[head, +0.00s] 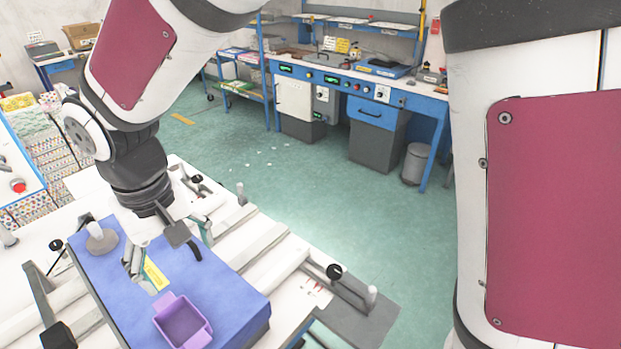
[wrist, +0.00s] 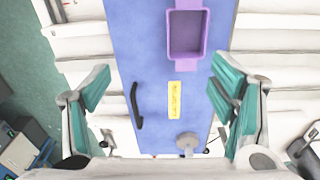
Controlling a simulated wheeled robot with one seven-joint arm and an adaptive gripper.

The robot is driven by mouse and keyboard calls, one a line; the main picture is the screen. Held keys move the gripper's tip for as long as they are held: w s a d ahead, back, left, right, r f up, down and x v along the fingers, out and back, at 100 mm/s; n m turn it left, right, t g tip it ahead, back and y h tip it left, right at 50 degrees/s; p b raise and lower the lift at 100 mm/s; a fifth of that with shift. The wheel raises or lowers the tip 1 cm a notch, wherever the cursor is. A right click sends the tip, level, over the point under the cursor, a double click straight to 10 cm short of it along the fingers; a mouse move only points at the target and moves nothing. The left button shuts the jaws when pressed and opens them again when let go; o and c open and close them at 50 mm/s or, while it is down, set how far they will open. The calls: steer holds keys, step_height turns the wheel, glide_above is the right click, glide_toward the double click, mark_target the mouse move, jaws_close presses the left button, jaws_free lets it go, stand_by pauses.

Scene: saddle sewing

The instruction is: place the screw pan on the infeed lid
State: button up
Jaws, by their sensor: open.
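The purple screw pan (head: 182,322), an open box with a tab at each end, sits on the blue infeed lid (head: 228,290) near its front end. The pan also shows at the top of the wrist view (wrist: 187,34), and the lid (wrist: 145,50) runs down the middle there. My gripper (head: 142,272) is over the lid, behind the pan in the head view. In the wrist view my gripper (wrist: 161,82) has its teal-padded fingers wide apart, with nothing between them. The pan lies apart from the fingers.
The lid carries a yellow label (wrist: 175,99), a black handle (wrist: 136,106) and a grey knob (wrist: 187,141). White rails with black knobs (head: 334,271) flank it. Green floor lies beyond, with a blue workbench (head: 350,85) and a grey bin (head: 416,163).

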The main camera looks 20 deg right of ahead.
steer(key=s+d+r+m+t, duration=0.1)
steer(key=s+d+r+m, duration=0.1)
steer(key=d, duration=0.7)
steer(key=s+d+r+m+t, duration=0.1)
steer(key=s+d+r+t, duration=0.1)
steer(key=s+d+r, duration=0.3)
steer(key=s+d+r+m+t, duration=0.2)
steer(key=d+r, duration=0.3)
steer(key=d, duration=0.7)
steer(key=shift+s+d+r+m, duration=0.3)
steer(key=shift+s+d, duration=0.1)
steer(key=shift+s, duration=0.5)
